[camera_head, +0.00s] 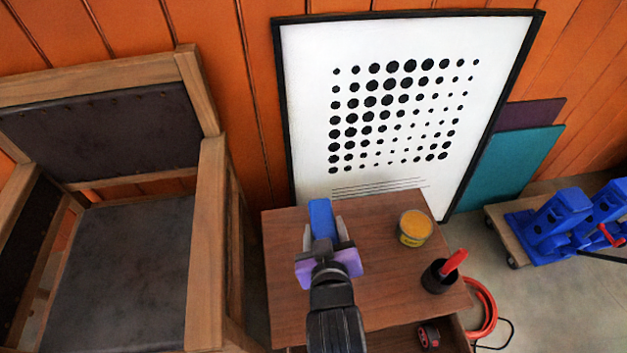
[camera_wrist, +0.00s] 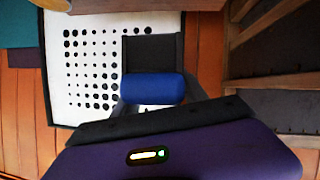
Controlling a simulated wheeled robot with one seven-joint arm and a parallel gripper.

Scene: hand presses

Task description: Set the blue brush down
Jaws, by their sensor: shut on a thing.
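The blue brush (camera_head: 321,217) is held in my gripper (camera_head: 327,242), over the left part of the brown wooden table top (camera_head: 375,264). In the wrist view the blue brush (camera_wrist: 152,88) lies between the fingers of my gripper (camera_wrist: 150,103). My gripper is shut on it. In the head view the gripper and arm cover part of the brush and the table below it. I cannot tell whether the brush touches the table top.
A yellow-topped tin (camera_head: 414,228) and a black cup with a red handle (camera_head: 441,273) stand on the table's right side. A wooden armchair (camera_head: 208,240) is close on the left. A framed dot poster (camera_head: 400,110) leans behind. An open drawer (camera_head: 450,338) is below.

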